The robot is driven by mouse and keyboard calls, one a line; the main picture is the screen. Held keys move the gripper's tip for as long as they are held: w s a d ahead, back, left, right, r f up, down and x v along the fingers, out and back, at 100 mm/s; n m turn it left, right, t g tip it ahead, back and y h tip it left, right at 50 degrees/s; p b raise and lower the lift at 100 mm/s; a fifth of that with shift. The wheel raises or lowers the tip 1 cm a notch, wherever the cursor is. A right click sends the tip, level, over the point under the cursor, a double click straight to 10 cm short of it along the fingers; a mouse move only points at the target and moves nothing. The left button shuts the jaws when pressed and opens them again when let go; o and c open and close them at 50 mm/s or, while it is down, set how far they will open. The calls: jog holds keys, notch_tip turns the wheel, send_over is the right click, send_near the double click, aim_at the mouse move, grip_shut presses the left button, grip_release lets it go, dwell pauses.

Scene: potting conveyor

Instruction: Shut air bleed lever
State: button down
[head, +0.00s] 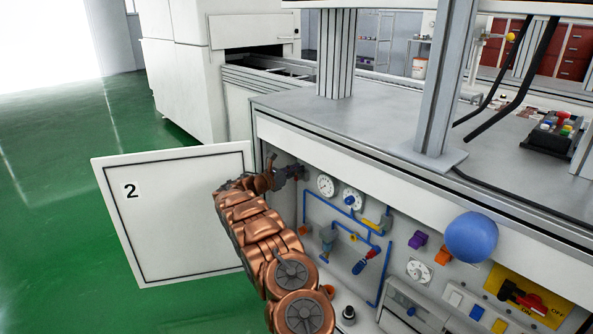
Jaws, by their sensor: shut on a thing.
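My copper arm reaches into the open cabinet from below. My gripper (287,173) is at the upper left of the panel, left of two round gauges. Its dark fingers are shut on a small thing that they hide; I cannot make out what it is. Blue piping (344,217) runs below the gauges. A lever with a red and blue handle (366,259) sits tilted on the piping, apart from my gripper. I cannot tell which part is the air bleed lever.
The cabinet door marked 2 (175,232) stands open at the left. Gauges (326,186) are close right of my gripper. A blue ball (471,237) and a red switch (525,299) are farther right. The grey worktop (375,125) is above; green floor lies left.

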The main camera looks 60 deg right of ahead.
jog(key=shift+s+a+f+b, duration=0.1)
jog(key=shift+b, duration=0.2)
jog(key=shift+s+f+m+b, duration=0.2)
jog(key=shift+m+b, duration=0.25)
jog(key=shift+m, duration=0.25)
jog(key=m+b, duration=0.1)
jog(key=s+m+b, duration=0.1)
jog(key=m+b, duration=0.2)
jog(key=shift+s+a+f, duration=0.15)
jog(key=shift+a+f, duration=0.15)
jog(key=m+b, duration=0.2)
jog(key=s+f+m+b, duration=0.1)
jog(key=m+b, duration=0.1)
jog(key=shift+s+a+m+b, duration=0.1)
jog(key=shift+a+m+b, duration=0.1)
jog(key=shift+m+b, duration=0.2)
jog(key=m+b, duration=0.1)
jog(key=f+m+b, duration=0.1)
jog(key=m+b, duration=0.1)
jog(key=shift+s, duration=0.35)
jog(key=shift+s+a+f+m+b, duration=0.1)
jog(key=shift+f+m+b, duration=0.2)
jog(key=shift+m, duration=0.85)
jog(key=shift+s+f+m+b, duration=0.15)
jog(key=shift+f+m, duration=0.2)
jog(key=shift+m, duration=0.8)
jog(key=shift+w, duration=0.1)
jog(key=c, duration=1.1)
grip_release()
jog(key=shift+c, duration=0.2)
